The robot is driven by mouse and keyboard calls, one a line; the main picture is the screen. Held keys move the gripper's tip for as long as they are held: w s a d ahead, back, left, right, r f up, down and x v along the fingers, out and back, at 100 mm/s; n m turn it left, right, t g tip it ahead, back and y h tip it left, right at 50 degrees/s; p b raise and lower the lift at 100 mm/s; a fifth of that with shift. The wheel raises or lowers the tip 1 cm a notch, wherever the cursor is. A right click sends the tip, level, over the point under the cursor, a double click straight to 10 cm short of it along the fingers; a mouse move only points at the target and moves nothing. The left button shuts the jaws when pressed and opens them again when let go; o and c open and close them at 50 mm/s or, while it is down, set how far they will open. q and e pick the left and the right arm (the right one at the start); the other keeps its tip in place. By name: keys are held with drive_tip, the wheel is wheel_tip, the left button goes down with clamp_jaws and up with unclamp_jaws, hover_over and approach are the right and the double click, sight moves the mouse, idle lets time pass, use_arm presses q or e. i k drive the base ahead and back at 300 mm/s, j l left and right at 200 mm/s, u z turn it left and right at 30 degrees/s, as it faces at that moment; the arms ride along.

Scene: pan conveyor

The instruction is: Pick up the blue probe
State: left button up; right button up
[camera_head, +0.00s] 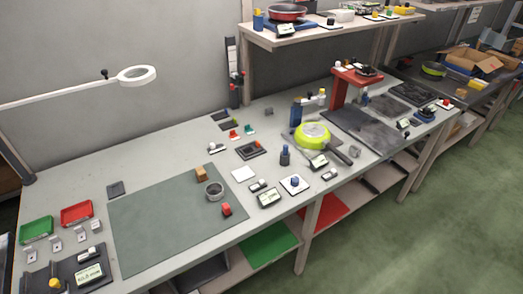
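I cannot tell for sure which thing is the blue probe. A small blue piece (295,181) sits on a white square plate near the front edge of the bench. A dark blue upright piece (285,155) stands behind it, left of a lime green pan (313,135). A taller blue block (297,113) stands behind the pan. Neither of my grippers is in view.
The grey bench (150,165) carries a green mat (160,225), with a metal ring (214,191) and a red block (227,209) on it. Red (76,214) and green (36,229) trays lie at left. A lamp (137,75) overhangs the bench. A shelf (330,36) stands above the back.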

sight(285, 147)
drive_tip(key=i+l+u, duration=0.1)
drive_tip(key=l+u, duration=0.6)
drive_tip(key=l, duration=0.15)
drive_tip(key=l+u, duration=0.35)
drive_tip(key=l, duration=0.1)
